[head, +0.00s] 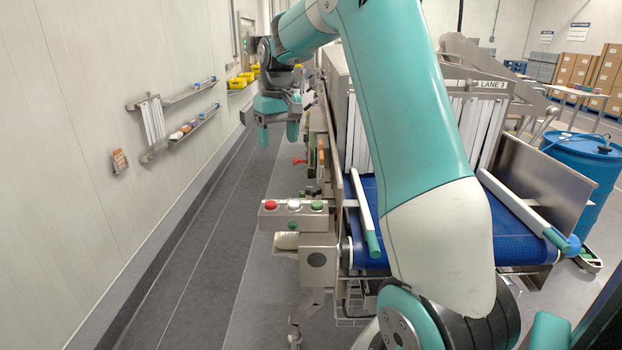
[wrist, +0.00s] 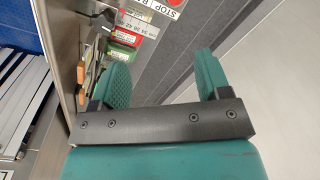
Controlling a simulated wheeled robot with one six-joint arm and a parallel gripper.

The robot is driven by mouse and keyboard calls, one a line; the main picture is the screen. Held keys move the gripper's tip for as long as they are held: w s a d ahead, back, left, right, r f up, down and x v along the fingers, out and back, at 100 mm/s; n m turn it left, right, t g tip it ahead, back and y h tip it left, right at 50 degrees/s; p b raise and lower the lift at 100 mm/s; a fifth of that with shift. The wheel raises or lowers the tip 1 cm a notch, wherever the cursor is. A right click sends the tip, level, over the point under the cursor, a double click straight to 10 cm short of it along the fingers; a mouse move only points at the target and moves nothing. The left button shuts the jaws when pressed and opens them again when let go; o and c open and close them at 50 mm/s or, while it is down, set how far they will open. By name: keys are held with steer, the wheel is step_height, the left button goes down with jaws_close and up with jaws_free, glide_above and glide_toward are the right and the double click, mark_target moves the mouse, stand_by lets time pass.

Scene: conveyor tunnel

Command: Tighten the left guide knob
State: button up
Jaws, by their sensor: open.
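My gripper (head: 278,133) hangs open and empty on the left side of the conveyor in the head view, fingers pointing down. In the wrist view its two green fingers (wrist: 160,68) are spread with nothing between them. The left guide rail (head: 365,213) runs along the belt's left edge with a green end. A small dark knob-like part (head: 312,190) sits on the conveyor's left side, below and apart from my gripper; I cannot tell if it is the left guide knob. A dark part (wrist: 105,20) shows beside a numbered scale (wrist: 133,22) in the wrist view.
A button box (head: 295,206) juts from the conveyor's left side, with a red handle (head: 299,161) above it. The blue belt (head: 370,190) is partly hidden by my arm. Wall shelves (head: 185,130) stand left; the floor aisle (head: 200,240) is clear. A blue barrel (head: 585,175) stands right.

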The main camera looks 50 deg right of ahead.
steer(key=d+m, duration=0.3)
steer(key=d, duration=0.9)
steer(key=p, duration=0.6)
glide_toward(313, 188)
steer(key=shift+g, duration=0.3)
steer(key=f, duration=0.9)
steer(key=shift+w+f, duration=0.2)
steer(key=shift+w, duration=0.1)
steer(key=c, duration=0.9)
